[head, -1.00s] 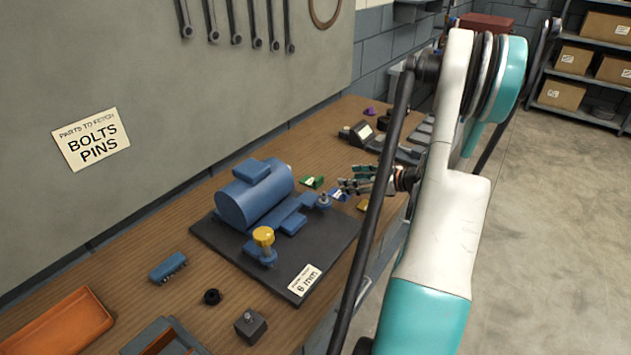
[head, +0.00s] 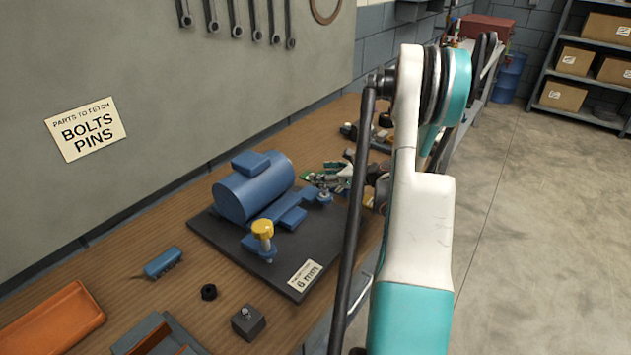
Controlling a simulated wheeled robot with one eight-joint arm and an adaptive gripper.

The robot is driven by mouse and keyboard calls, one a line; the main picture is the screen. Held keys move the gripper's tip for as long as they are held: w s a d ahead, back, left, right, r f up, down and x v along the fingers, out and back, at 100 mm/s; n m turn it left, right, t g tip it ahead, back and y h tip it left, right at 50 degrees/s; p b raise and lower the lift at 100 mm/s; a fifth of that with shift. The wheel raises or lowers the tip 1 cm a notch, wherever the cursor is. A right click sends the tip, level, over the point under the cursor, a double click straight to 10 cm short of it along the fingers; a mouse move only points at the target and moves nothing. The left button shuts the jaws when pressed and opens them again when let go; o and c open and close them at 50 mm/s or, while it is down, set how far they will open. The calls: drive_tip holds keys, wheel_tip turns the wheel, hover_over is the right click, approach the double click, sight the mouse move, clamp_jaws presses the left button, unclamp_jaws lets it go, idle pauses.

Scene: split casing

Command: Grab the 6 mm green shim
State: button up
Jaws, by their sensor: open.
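The green shim (head: 305,176) lies on the wooden bench just beyond the far right corner of the dark plate, and only a small part of it shows. My gripper (head: 314,178) is open right at it, with its fingers covering much of the shim. I cannot tell whether the fingers touch it or are around it. No thickness mark on the shim is readable from here.
The blue motor casing (head: 240,196) and a yellow-topped part (head: 263,232) stand on the dark plate (head: 325,235), close left of my gripper. A card (head: 305,275) on the plate reads 6 mm. An orange tray (head: 50,320) is at the near left.

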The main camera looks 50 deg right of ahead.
drive_tip(key=shift+w, duration=0.1)
drive_tip(key=c, duration=0.9)
drive_tip(key=shift+c, duration=0.2)
